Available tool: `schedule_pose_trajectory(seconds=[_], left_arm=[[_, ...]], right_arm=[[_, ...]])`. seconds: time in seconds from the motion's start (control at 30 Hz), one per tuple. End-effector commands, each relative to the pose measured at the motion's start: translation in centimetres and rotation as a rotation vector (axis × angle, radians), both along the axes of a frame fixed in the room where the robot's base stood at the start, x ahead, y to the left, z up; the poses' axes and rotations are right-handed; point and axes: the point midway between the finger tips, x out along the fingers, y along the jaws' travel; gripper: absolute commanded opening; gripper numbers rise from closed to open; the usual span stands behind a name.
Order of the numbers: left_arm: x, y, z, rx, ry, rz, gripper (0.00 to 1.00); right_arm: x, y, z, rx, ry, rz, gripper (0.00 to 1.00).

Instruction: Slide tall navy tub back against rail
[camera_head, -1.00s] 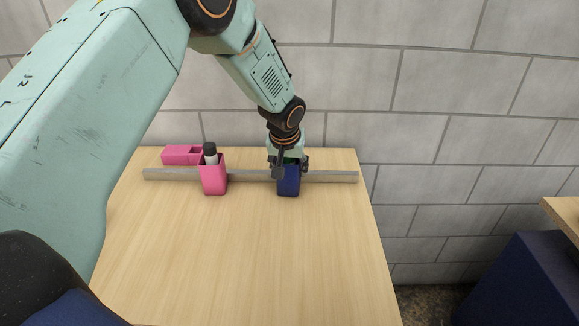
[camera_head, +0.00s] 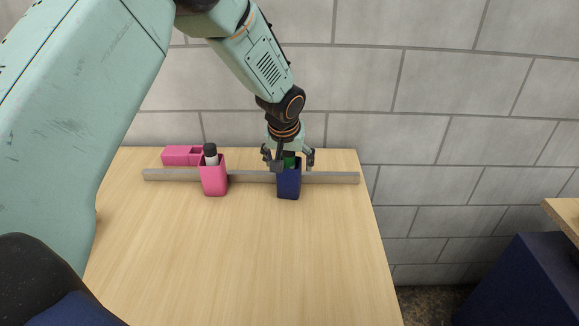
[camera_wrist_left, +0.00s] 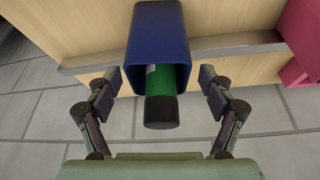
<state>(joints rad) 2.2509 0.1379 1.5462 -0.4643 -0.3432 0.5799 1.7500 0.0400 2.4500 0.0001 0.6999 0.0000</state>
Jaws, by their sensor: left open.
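The tall navy tub (camera_head: 289,186) stands upright on the table at the front side of the grey rail (camera_head: 250,177), hiding part of it. I cannot tell whether they touch. The tub also shows in the left wrist view (camera_wrist_left: 158,38), with a green bottle with a dark end (camera_wrist_left: 161,95) inside. My left gripper (camera_head: 289,160) is at the tub's top. Its jaws are open, one finger on each side of the mouth, with visible gaps in the left wrist view (camera_wrist_left: 160,88). My right gripper is not in view.
A pink tub (camera_head: 214,182) holding a white bottle with a black cap (camera_head: 210,153) stands left along the rail. A low pink box (camera_head: 180,155) lies behind the rail. The table front (camera_head: 240,260) is clear. A grey block wall rises behind.

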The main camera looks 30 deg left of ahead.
Motion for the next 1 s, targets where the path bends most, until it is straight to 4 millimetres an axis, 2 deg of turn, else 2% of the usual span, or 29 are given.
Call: schedule_pose_trajectory(seconds=[0.03, 0.3, 0.5, 1.0], left_arm=[[-0.3, -0.2, 1.2, 0.001, -0.004, -0.001, 0.81], [-2.3, -0.8, 6.0, 0.000, -0.005, 0.001, 0.81], [-3.2, -1.1, 8.2, 0.001, -0.005, -0.001, 0.81], [-3.4, -1.1, 8.5, 0.001, -0.002, -0.001, 0.81]], right_arm=[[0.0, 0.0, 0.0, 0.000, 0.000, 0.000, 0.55], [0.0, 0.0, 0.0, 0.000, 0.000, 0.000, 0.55], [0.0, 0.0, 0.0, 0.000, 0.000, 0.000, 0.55], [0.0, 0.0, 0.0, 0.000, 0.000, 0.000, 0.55]])
